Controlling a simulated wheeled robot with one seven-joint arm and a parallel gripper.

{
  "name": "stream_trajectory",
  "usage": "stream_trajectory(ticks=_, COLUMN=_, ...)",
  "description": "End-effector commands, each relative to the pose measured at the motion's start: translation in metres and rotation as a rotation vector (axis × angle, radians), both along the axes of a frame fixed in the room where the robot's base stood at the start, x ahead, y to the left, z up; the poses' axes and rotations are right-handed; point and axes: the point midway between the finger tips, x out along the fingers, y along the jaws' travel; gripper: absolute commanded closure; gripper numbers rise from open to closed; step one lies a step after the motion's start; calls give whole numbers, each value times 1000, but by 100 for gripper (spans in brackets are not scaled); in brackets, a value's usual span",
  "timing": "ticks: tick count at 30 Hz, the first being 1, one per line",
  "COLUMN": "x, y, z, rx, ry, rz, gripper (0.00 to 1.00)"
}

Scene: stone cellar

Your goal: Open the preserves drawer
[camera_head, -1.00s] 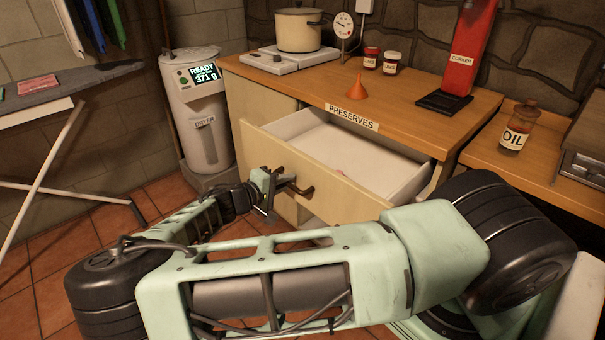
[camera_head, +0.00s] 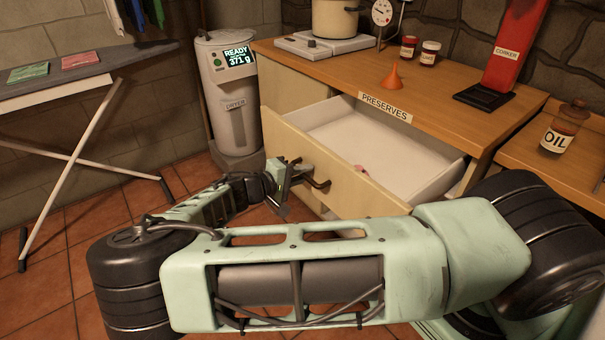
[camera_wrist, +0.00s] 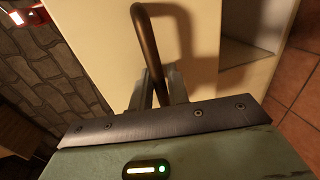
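The preserves drawer (camera_head: 345,190), with a cream front, stands well out from the wooden counter under a "PRESERVES" label (camera_head: 385,107). Its white inside shows, with a small pinkish thing (camera_head: 361,169) lying behind the front panel. My gripper (camera_head: 300,171) is at the drawer's dark bar handle (camera_head: 321,184). In the wrist view the handle (camera_wrist: 147,35) runs down between my two fingers (camera_wrist: 158,88), which look closed on it. The fingertips' contact is partly hidden by the gripper body.
On the counter (camera_head: 450,115) stand an orange funnel (camera_head: 394,78), two small jars (camera_head: 430,52), a red corker (camera_head: 515,50) and a pot (camera_head: 335,18) on a scale. A dryer (camera_head: 228,95) stands left of the cabinet. An ironing board (camera_head: 80,75) is further left.

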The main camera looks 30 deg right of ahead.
Motion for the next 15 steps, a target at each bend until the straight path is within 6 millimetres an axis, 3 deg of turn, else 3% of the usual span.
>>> stream_trajectory(ticks=8, x=0, y=18, z=3, rx=2, ry=-1, rz=4, gripper=83)
stream_trajectory(ticks=15, x=-4, y=70, z=13, rx=4, ry=-1, rz=6, gripper=83)
